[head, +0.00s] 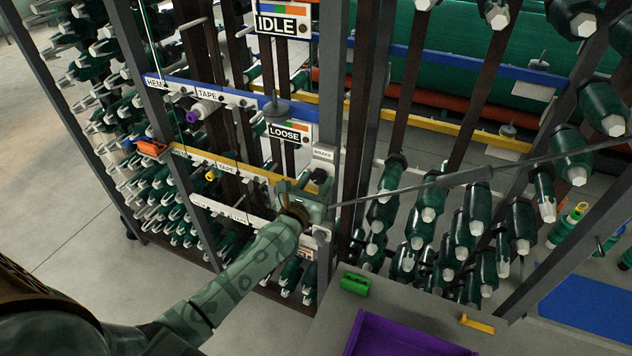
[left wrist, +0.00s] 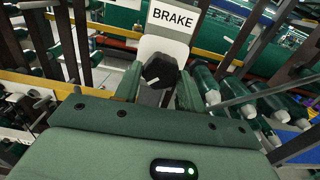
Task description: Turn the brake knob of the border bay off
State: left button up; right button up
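The brake knob (left wrist: 160,70) is a black faceted knob with a small pale mark. It sits on a white plate (left wrist: 180,50) under a sign reading BRAKE (left wrist: 172,18). In the head view the plate (head: 325,156) is on the dark post, with the knob (head: 319,175) partly seen. My left gripper (head: 308,193) is up at the knob. In the left wrist view its green fingers (left wrist: 160,90) stand one on each side of the knob, apart; I cannot tell whether they touch it. No readable "border" label shows. My right gripper is not in view.
Signs read IDLE (head: 282,22) and LOOSE (head: 290,132); a lower sign is partly hidden. Racks of green spools (head: 480,205) stand right. A thin grey bar (head: 450,180) crosses there. A purple bin (head: 400,338) and green block (head: 355,285) are on the grey surface below.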

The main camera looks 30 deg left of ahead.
pick_arm(q)
jog(key=shift+o, duration=0.8)
jog(key=shift+s, duration=0.3)
jog(key=s+b, duration=0.1)
jog(key=s, duration=1.4)
jog(key=shift+s+d, duration=0.4)
jog(key=shift+d, duration=0.05)
